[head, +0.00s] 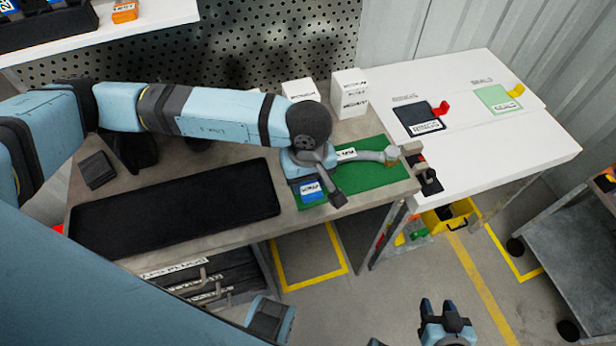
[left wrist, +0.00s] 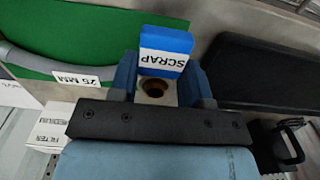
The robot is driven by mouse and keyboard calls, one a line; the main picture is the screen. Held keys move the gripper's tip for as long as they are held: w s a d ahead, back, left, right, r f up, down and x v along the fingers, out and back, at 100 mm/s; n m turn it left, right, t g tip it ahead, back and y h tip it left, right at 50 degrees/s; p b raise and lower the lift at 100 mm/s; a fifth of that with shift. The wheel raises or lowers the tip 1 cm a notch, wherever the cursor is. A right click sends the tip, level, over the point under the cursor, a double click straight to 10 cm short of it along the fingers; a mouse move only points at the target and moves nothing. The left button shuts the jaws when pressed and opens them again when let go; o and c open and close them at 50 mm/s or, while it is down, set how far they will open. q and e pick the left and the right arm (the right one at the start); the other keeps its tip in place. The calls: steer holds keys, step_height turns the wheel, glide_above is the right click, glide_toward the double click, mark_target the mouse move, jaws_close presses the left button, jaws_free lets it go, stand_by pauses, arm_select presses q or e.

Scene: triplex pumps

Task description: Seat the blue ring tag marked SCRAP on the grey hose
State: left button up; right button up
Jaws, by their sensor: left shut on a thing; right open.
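The blue ring tag marked SCRAP (left wrist: 165,50) is between the fingers of my left gripper (left wrist: 163,85), which is shut on it. Its white label faces the left wrist camera, upside down. In the head view the tag (head: 311,190) shows at the near left part of the green mat (head: 378,179), below my left wrist. The grey hose (left wrist: 28,66) with a "25 MM" label lies across the green mat, beside the tag and apart from it. In the head view the hose (head: 371,155) is partly hidden by my left arm. My right gripper (head: 446,320) is open and empty above the floor.
A black mat (head: 180,210) covers the bench's left part. White boxes (head: 349,93) stand behind the green mat. A dark fixture (head: 430,182) sits at the bench's right end. A white table (head: 470,130) with a black and a green pad adjoins; a yellow bin (head: 450,216) stands below.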

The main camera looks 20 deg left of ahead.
mark_target(308, 184)
arm_select(q)
steer(key=shift+f+b, duration=0.65)
steer(key=shift+f, duration=0.1)
arm_select(e)
steer(key=shift+s+f, duration=0.1)
steer(key=shift+f, duration=0.9)
arm_select(q)
steer(key=o, duration=1)
steer(key=shift+o, duration=0.2)
arm_select(e)
steer(key=shift+r, duration=0.1)
arm_select(q)
step_height(308, 184, up, 8)
steer(key=shift+f, duration=0.1)
arm_select(e)
steer(key=shift+w+a+r+m, duration=0.15)
steer(key=shift+w+r, duration=0.05)
steer(key=shift+r, duration=0.25)
steer(key=shift+w+a+r+m, duration=0.1)
steer(key=shift+w+r+m, duration=0.05)
steer(key=shift+r, duration=0.25)
arm_select(q)
steer(key=shift+s, duration=0.1)
arm_select(e)
steer(key=shift+s, duration=0.1)
